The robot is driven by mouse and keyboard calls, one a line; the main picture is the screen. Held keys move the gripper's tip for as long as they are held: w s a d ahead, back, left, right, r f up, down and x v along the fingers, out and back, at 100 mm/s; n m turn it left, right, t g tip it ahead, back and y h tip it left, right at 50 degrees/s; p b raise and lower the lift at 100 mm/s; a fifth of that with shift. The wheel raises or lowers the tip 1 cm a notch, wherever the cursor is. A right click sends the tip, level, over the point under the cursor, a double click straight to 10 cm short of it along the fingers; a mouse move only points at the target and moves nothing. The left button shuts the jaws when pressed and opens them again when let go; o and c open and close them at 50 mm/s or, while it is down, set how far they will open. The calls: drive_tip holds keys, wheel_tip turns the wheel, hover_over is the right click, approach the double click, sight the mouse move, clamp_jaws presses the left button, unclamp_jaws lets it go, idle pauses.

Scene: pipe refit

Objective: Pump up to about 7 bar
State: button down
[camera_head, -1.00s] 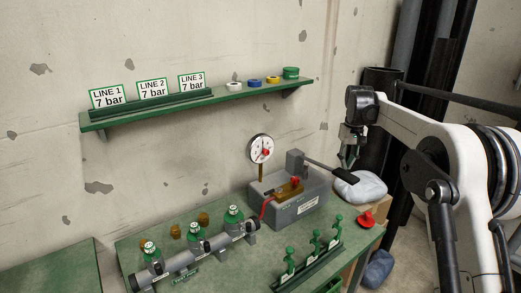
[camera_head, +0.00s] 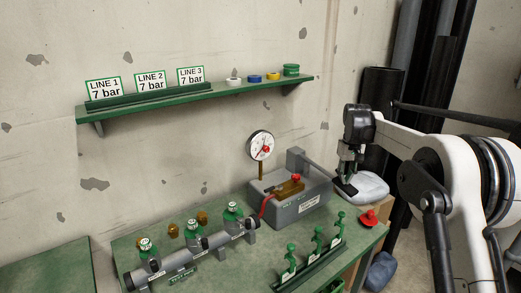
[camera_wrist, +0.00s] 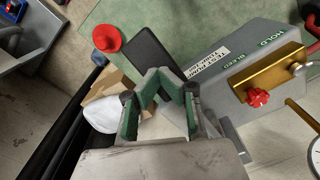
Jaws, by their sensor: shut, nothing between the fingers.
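The grey pump box (camera_head: 312,204) stands on the green bench. Its lever ends in a black grip (camera_head: 344,188), seen in the wrist view (camera_wrist: 150,52) as a black bar. My gripper (camera_head: 347,176) is shut and empty, just over the grip; in the wrist view its fingertips (camera_wrist: 168,78) overlap the bar, and I cannot tell whether they touch. The lever slopes down to the right. A white round gauge (camera_head: 260,144) with a red part stands behind the pump; its reading is too small to tell. The brass valve block (camera_wrist: 262,78) has a red knob (camera_wrist: 257,97) beside HOLD and BLEED labels.
A grey pipe manifold (camera_head: 190,258) with several green-collared fittings lies at left. A rack of green T-handled tools (camera_head: 312,258) stands at the front. A red mushroom-shaped piece (camera_head: 369,216) sits at the right edge. The shelf (camera_head: 200,98) carries "7 bar" line signs and tape rolls.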

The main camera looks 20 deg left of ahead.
drive_tip(key=shift+f+b, duration=0.3)
drive_tip(key=shift+f, duration=0.5)
wheel_tip(320, 180, up, 10)
drive_tip(key=p, duration=0.5)
drive_tip(key=shift+f, duration=0.2)
